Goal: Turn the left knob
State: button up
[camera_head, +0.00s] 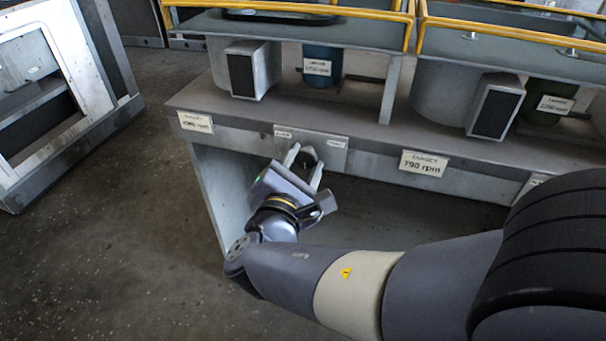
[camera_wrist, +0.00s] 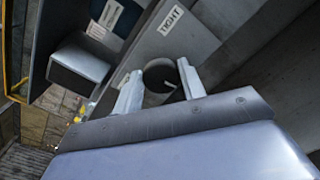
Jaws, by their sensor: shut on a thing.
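The left knob (camera_head: 309,153) is a dark round knob on a grey plate (camera_head: 328,143) on the front face of the left machine bench. In the wrist view the knob (camera_wrist: 160,74) shows as a dark cylinder with a light mark on its face. My gripper (camera_head: 305,163) is at the plate with one finger on each side of the knob, shut on it. In the wrist view both fingers of my gripper (camera_wrist: 161,86) flank the knob. The contact faces are partly hidden.
A "790 rpm" target label (camera_head: 424,163) is to the right, and another rpm label (camera_head: 195,122) is at the bench's left end. Housings and yellow rails (camera_head: 290,7) stand above. A grey metal frame (camera_head: 50,85) is at far left. Open floor (camera_head: 110,250) lies between.

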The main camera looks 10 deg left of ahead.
jog(key=shift+f+m+b, duration=0.1)
jog(key=shift+m+b, duration=0.9)
jog(key=shift+b, duration=0.05)
jog(key=o, duration=1)
jog(key=shift+c, duration=0.2)
jog(key=s+p, duration=0.2)
jog(key=s, duration=0.8)
jog(key=shift+s+a, duration=0.4)
jog(key=shift+w, duration=0.15)
jog(key=w, duration=0.3)
jog(key=w+b, duration=0.1)
jog(key=w, duration=0.3)
jog(key=w+d+b, duration=0.1)
jog(key=w, duration=0.2)
jog(key=shift+w, duration=0.3)
